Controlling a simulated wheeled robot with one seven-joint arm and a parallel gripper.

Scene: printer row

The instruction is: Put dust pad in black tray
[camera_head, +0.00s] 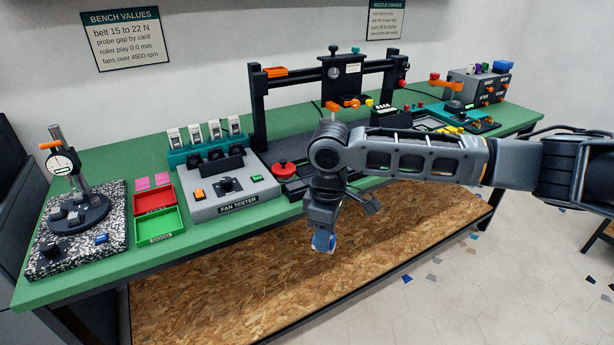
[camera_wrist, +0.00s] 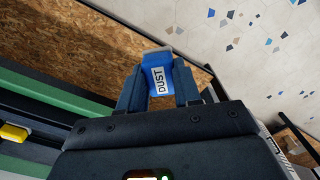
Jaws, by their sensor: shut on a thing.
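The dust pad (camera_wrist: 159,77) is a blue block with a white label reading DUST. It is between the two fingers of my gripper (camera_wrist: 160,92) in the wrist view. In the head view my gripper (camera_head: 323,236) points down in front of the bench's front edge, with the blue pad (camera_head: 321,242) at its tip. The pad hangs over the lower wooden board, clear of the bench top. I cannot tell for certain which thing is the black tray; a dark tray-like piece (camera_head: 420,121) lies on the bench right of the gantry, partly hidden by my arm.
The green bench (camera_head: 105,252) holds a dial gauge on a speckled plate (camera_head: 80,225), a red bin (camera_head: 154,197), a green bin (camera_head: 160,226), a fan tester (camera_head: 228,190) and a black gantry frame (camera_head: 258,110). A grey control box (camera_head: 480,86) stands far right. The wooden lower board (camera_head: 230,290) is bare.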

